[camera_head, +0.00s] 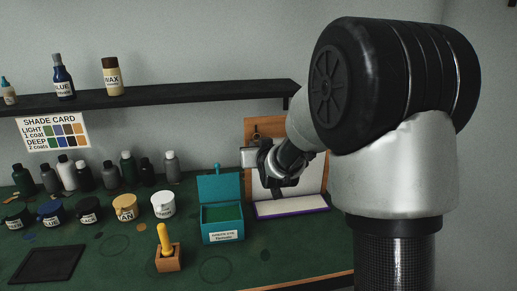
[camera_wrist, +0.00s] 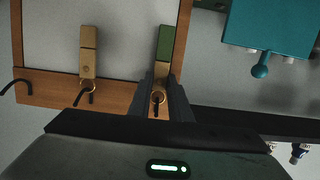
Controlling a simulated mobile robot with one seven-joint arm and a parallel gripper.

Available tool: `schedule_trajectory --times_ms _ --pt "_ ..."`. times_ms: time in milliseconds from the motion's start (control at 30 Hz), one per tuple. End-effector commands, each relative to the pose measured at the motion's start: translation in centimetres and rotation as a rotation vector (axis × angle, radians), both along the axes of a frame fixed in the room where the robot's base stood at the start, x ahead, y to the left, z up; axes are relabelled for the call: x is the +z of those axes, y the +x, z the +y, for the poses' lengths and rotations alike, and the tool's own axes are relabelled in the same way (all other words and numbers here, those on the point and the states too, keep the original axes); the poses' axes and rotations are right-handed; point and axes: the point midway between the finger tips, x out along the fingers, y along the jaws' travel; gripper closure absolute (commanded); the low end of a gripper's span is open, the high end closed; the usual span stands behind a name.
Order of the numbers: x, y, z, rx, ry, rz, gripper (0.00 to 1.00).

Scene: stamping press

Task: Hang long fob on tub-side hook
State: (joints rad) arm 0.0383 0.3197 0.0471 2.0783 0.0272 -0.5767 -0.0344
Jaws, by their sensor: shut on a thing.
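My gripper (camera_wrist: 161,82) is shut on a fob (camera_wrist: 165,45) with a green end and a tan end, in front of the wooden hook board (camera_wrist: 118,92). The fob's brass ring (camera_wrist: 158,97) shows between the fingers, with a dark hook tip at it; whether the ring is around the hook cannot be told. A second, tan fob (camera_wrist: 88,55) with a dark band hangs by its ring on the middle hook (camera_wrist: 80,98). The far-left hook (camera_wrist: 14,86) is bare. In the head view my gripper (camera_head: 268,168) partly hides the board (camera_head: 264,128).
The teal tub (camera_head: 222,230) with its lid up stands left of the board in the head view; a teal part shows at upper right in the wrist view (camera_wrist: 268,25). A dark shelf (camera_head: 170,93) runs above. Several bottles, paint pots and a wooden-block stamp (camera_head: 168,258) occupy the bench.

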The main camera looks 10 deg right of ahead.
Motion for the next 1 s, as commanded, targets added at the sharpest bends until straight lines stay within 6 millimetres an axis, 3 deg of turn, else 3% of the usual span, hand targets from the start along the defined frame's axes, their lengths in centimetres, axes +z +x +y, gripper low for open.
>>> schedule_trajectory --times_ms 1000 --pt "-0.76 0.01 0.0 0.0 0.0 0.001 1.0"
